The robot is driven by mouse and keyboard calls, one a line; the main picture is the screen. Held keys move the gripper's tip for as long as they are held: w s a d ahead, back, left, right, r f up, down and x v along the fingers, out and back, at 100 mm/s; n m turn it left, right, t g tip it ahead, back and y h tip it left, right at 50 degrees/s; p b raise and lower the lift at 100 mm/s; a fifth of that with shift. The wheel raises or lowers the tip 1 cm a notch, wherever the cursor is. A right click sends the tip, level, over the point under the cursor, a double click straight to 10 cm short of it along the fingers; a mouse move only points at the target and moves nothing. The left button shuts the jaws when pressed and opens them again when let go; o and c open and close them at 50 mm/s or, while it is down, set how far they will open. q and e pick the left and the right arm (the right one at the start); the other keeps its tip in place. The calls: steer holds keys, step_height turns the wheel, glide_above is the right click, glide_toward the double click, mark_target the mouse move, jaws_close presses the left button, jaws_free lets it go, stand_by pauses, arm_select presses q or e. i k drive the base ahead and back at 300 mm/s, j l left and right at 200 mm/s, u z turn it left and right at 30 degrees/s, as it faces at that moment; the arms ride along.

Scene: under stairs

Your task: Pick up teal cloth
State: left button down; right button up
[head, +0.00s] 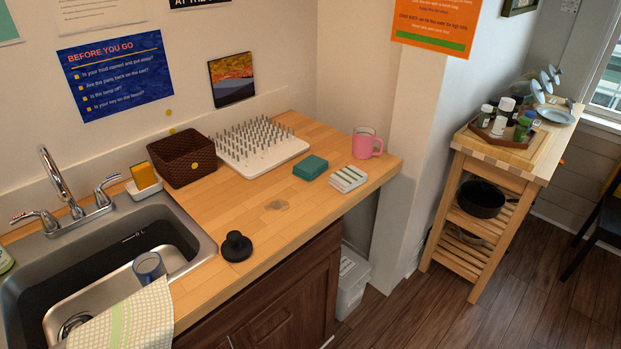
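The teal cloth (310,168) lies folded in a small block on the wooden counter (262,228), towards its right end. A white and green striped folded cloth (348,179) lies just to its right, close beside it. A pink mug (366,144) stands behind and to the right. The white pegged drying rack (262,150) is behind and to the left. Neither of my grippers is in the head view.
A black stopper (236,246) sits near the counter's front edge. A brown basket (186,157) and a sponge in a holder (144,182) stand left of the rack. The sink (120,255) holds a blue cup (149,267). Counter in front of the teal cloth is clear.

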mark_target(308, 169)
steer(key=l+u, duration=0.35)
steer(key=l, duration=2.3)
